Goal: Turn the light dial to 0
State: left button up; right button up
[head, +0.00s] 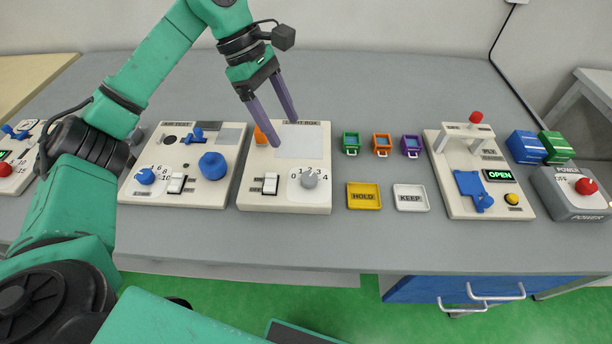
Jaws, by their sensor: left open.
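The light box (250,196) is a cream panel on the grey table, left of centre. Its light dial (309,179) is a small grey knob at the panel's front right, with numbers up to 4 around it. The knob's pointer is too small to read. A white rocker switch (270,183) sits left of the dial. My left gripper (284,133) is open and empty, pointing down over the back of the light box, behind the dial and apart from it. Its finger partly hides an orange part (261,135) and the panel's label. My right gripper is not in view.
A panel with blue knobs (212,166) stands close on the left. Small green, orange and purple bins (382,144), a yellow HOLD tray (364,196) and a white KEEP tray (410,198) lie to the right. A press panel (445,195) and power box (560,207) stand farther right.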

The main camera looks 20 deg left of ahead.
aim_at(308, 177)
pick_arm(q)
jog(key=p+x, duration=0.2)
jog(key=x, duration=1.1)
jog(key=shift+d+f, duration=0.1)
jog(key=shift+d, duration=0.05)
grip_shut()
